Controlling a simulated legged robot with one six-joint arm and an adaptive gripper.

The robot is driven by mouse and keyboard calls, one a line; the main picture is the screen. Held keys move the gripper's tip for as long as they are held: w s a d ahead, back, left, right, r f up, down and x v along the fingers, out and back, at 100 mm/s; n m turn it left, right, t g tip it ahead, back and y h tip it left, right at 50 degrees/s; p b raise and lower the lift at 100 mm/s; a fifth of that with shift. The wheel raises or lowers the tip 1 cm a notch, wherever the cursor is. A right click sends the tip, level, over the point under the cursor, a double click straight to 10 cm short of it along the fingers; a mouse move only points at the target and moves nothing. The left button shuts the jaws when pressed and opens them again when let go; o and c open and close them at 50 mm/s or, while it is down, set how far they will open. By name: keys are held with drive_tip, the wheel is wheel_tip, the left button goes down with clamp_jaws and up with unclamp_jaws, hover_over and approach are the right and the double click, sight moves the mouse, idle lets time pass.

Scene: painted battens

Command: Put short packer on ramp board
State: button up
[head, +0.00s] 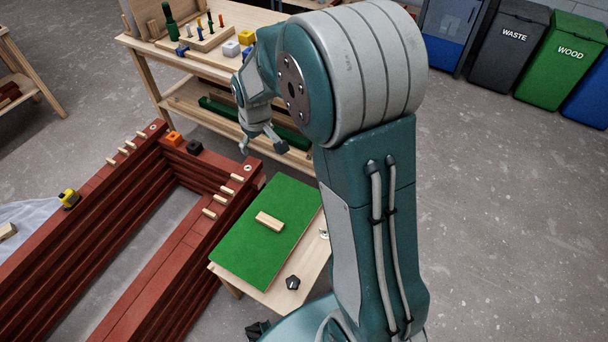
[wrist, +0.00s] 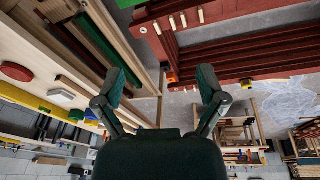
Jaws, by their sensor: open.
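A short pale wooden block (head: 269,221), which looks like the short packer, lies on a green board (head: 245,252) on a small wooden table in the head view. This green board may be the ramp board; I cannot tell for sure. My gripper (head: 263,144) is open and empty, above and behind the small table, near the workbench front. It is well apart from the block. In the wrist view my gripper (wrist: 165,84) shows two spread fingers with nothing between them. I cannot make out the block in the wrist view.
Stacked dark red battens (head: 95,190) stand left of the small table, with several small wooden pieces on top. An orange block (head: 174,138) and a black one (head: 193,147) sit there too. A black knob (head: 292,282) lies on the table front. A workbench (head: 150,52) stands behind.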

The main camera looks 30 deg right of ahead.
drive_tip(key=s+r+m+t, duration=0.2)
drive_tip(key=s+r, duration=1.1)
drive_tip(key=s+r+m+t, duration=0.1)
drive_tip(key=s+r, duration=0.2)
drive_tip(key=s, duration=1)
drive_tip(key=shift+m, duration=0.4)
